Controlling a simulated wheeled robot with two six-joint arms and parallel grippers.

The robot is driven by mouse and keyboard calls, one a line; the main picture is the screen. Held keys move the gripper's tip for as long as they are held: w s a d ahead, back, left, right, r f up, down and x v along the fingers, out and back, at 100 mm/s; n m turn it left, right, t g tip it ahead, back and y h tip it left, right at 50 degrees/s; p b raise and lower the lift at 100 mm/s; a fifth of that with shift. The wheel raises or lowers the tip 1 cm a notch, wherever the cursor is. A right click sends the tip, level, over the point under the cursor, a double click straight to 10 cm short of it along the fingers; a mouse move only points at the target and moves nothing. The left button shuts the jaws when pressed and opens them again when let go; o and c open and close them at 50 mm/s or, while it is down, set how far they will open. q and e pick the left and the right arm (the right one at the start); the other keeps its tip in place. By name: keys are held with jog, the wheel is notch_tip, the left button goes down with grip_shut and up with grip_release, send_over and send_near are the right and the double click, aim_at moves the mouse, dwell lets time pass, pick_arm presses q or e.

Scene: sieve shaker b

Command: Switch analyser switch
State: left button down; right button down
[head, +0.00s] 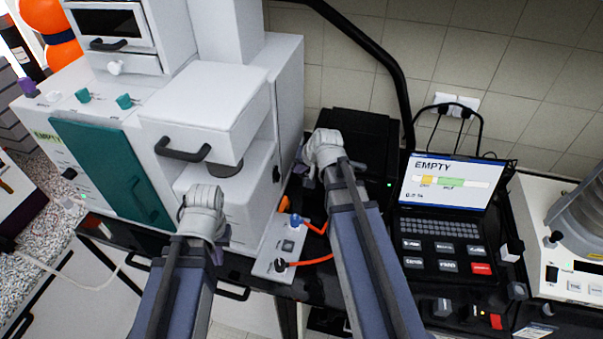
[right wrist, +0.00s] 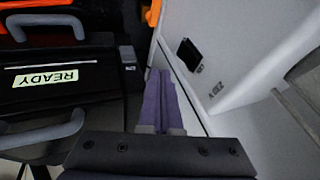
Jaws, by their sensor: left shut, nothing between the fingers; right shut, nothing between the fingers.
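The analyser appears to be the large white machine (head: 288,100) with a teal door (head: 105,165) in the head view. In the right wrist view, a black rocker switch (right wrist: 190,55) sits on a white side panel (right wrist: 240,50), near upside-down lettering. My right gripper (right wrist: 160,90) is shut and empty, its purple fingers beside the panel's edge, apart from the switch in the picture. In the head view my right gripper (head: 322,150) is right of the machine, fingertips mostly hidden. My left gripper (head: 204,205) is in front of the machine, shut, its fingertips hidden by the wrist.
A black box (head: 360,130) stands close behind my right gripper. A laptop (head: 445,185) showing EMPTY is to the right. A small grey control box (head: 283,250) with an orange cable lies between my arms. A black handled unit (right wrist: 60,75) reading READY shows in the right wrist view.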

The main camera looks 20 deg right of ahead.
aim_at(277, 174)
jog(key=w+a+f+b, duration=0.3)
jog(key=w+f+b, duration=0.1)
jog(key=f, duration=0.1)
jog(key=shift+w+a, duration=0.2)
jog(key=shift+a, duration=0.2)
jog(key=shift+f, duration=0.1)
jog(key=shift+a+f+b, duration=0.15)
jog(key=shift+b, duration=0.3)
